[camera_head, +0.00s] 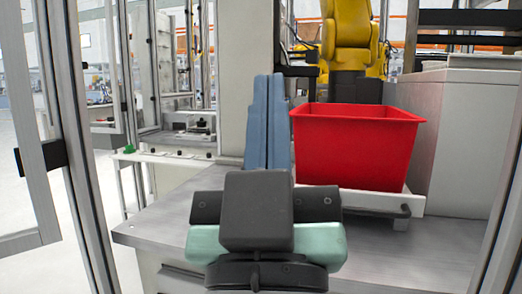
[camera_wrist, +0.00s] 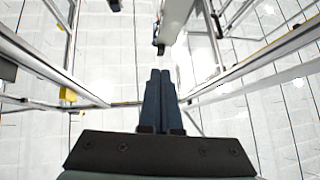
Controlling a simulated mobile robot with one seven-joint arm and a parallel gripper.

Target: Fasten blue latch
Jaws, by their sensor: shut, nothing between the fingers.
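My gripper (camera_head: 269,80) points forward and up, its two long blue-grey fingers pressed together with nothing between them. In the wrist view the gripper (camera_wrist: 160,73) also shows with its fingers side by side. I cannot make out the blue latch for certain. A small dark bluish piece (camera_wrist: 160,48) sits ahead of the fingertips in the wrist view, apart from them in the picture, and another dark piece (camera_wrist: 115,5) is at the top edge. Both are too small to tell. My gripper and wrist hide part of the head view's middle.
A red bin (camera_head: 358,150) stands on a white stand right of my gripper, above a grey metal table (camera_head: 410,240). A yellow robot arm (camera_head: 350,40) is behind it. Metal frame posts (camera_head: 75,120) stand at left and right. Pale floor shows at far left.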

